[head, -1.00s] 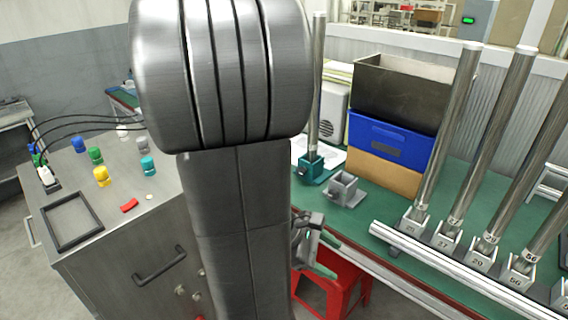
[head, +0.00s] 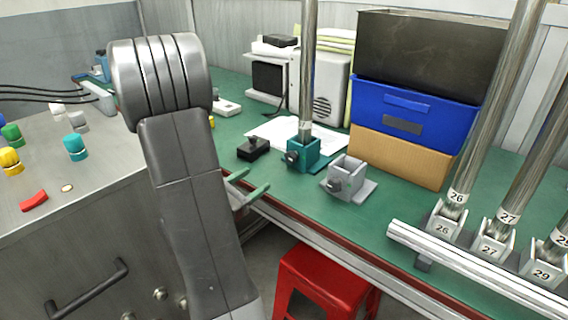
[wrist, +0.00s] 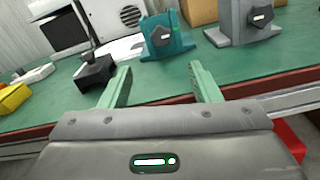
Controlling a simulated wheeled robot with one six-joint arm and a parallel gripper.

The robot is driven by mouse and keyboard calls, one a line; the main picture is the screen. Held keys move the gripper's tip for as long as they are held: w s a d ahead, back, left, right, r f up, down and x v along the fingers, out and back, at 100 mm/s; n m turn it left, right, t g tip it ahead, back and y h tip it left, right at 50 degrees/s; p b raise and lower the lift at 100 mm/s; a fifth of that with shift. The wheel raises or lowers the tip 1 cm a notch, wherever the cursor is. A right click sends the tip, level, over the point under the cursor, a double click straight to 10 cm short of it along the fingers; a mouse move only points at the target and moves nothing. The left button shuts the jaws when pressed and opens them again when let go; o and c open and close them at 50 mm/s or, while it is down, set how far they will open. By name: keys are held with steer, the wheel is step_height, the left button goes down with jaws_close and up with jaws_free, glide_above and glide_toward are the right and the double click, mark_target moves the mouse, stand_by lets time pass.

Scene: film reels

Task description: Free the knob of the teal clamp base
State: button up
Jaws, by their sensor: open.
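The teal clamp base (head: 303,152) stands on the green bench with a metal pole (head: 308,70) upright in it. Its dark knob (head: 291,157) is on the front side. In the wrist view the teal clamp base (wrist: 167,42) is beyond the fingertips, slightly right of the middle, with its knob (wrist: 160,35) facing me. My gripper (wrist: 158,80) is open and empty, its two green fingers apart, short of the base and near the bench's front edge. In the head view my gripper (head: 250,187) is partly hidden behind my arm.
A grey clamp base (head: 347,178) stands right of the teal one, and a small black block (head: 253,149) left of it. Stacked bins (head: 415,115) stand behind. A row of numbered poles and a metal rail (head: 470,270) are at right. A red stool (head: 322,285) is below the bench edge.

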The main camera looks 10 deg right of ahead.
mark_target(289, 158)
steer(key=b+x, duration=0.1)
steer(key=x, duration=1.2)
steer(key=shift+d, duration=0.2)
steer(key=c, duration=1)
